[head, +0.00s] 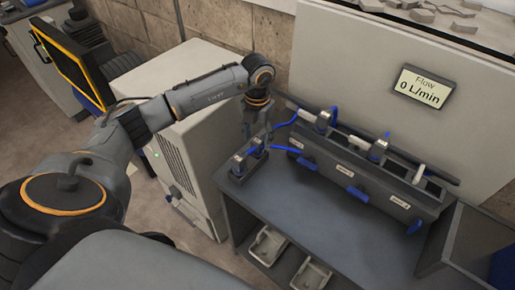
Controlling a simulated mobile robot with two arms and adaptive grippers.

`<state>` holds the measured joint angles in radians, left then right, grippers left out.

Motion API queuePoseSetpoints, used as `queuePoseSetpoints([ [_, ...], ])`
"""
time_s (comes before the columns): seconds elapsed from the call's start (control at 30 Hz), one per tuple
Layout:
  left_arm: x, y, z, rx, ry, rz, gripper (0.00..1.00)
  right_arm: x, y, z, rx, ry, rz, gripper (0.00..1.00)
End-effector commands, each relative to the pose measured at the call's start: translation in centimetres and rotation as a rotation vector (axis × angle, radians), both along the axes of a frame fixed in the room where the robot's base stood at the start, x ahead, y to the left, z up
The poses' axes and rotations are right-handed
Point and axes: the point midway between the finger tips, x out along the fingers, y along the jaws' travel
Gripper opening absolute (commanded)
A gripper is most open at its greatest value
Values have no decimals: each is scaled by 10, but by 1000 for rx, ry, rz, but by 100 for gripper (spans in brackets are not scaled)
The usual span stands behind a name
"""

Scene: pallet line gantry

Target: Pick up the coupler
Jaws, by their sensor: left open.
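The left gripper (247,128) points down over the left end of the grey bench. It is open. Just below it, small grey fittings with blue parts stand on a dark block (241,168). A blue hose runs from there to the right. The coupler is probably one of these fittings, but they are too small to tell which. The gripper is close to the fittings, and I cannot tell whether it touches them. My right gripper is not in view.
A dark manifold (348,172) with blue levers and several grey fittings stands along the bench's back. A panel display (425,87) reads "Flow 0 L/min". A grey cabinet (168,110) stands left of the bench. The bench top's front (330,225) is clear.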

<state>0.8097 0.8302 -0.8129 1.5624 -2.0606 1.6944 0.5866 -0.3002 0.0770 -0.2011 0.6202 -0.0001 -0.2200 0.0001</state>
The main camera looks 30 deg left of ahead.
Motion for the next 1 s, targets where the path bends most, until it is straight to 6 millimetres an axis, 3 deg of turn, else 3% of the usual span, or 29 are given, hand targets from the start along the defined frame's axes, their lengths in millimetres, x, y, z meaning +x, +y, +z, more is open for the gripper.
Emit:
queuePoseSetpoints([
  [0.1, 0, 0, -17, -1, 7, 2, 54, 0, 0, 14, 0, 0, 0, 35],
  [0.23, 0, 0, -33, 0, 4, 1, 54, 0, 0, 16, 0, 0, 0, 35],
  [0.5, 1, 1, -38, 1, 1, 1, 54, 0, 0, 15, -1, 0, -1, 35],
  [0.77, 1, 1, -38, 0, 1, 1, 3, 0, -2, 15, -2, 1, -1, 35],
  [1.0, 1, 1, -37, 0, 0, 1, 0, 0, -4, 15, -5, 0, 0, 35],
])
